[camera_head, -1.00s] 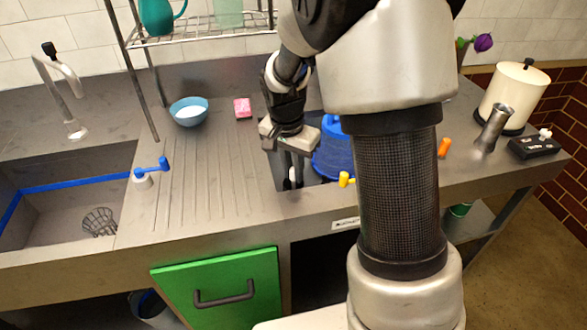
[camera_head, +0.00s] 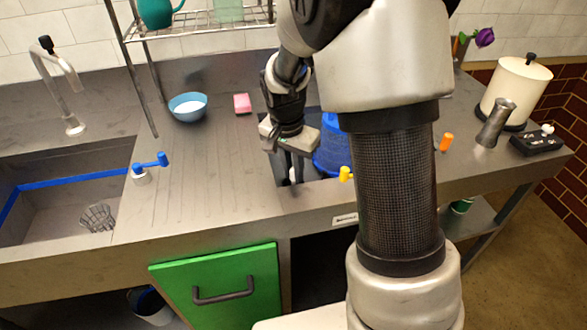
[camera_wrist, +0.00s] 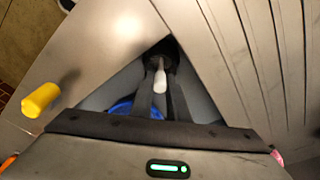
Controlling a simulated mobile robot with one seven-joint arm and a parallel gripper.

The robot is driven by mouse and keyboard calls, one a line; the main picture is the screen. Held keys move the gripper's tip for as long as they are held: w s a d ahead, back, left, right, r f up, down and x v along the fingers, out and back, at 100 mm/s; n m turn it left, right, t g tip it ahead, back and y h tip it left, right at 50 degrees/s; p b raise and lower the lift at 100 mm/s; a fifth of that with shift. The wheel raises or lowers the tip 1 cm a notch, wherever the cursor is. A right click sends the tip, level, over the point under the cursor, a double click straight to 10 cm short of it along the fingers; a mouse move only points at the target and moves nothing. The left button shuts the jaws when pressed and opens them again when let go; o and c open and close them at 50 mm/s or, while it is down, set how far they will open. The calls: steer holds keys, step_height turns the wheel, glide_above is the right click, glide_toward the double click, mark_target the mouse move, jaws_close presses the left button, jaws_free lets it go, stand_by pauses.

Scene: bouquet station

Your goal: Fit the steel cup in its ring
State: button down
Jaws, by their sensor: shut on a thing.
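A flared steel cup (camera_head: 496,122) stands at the right end of the counter, in front of a cream canister. My gripper (camera_head: 290,172) is well to its left, reaching down into the middle basin. In the wrist view my gripper (camera_wrist: 160,90) has its dark fingers close together on a slim white thing (camera_wrist: 160,78), seen against a dark round spot. What the white thing belongs to cannot be told. I cannot make out a ring for the cup.
A blue tub (camera_head: 332,150) stands in the basin just right of my gripper, partly hidden by my arm. A yellow handle (camera_head: 346,174) is at the front rim. The cream canister (camera_head: 520,88) and a black box (camera_head: 538,143) flank the cup.

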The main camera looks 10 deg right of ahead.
steer(key=shift+f, duration=0.1)
steer(key=c, duration=1.6)
jaws_free()
steer(key=shift+c, duration=0.2)
step_height(320, 180, up, 17)
steer(key=s+a+p, duration=0.1)
steer(key=s+p, duration=0.1)
steer(key=p, duration=0.1)
steer(key=shift+a, duration=0.4)
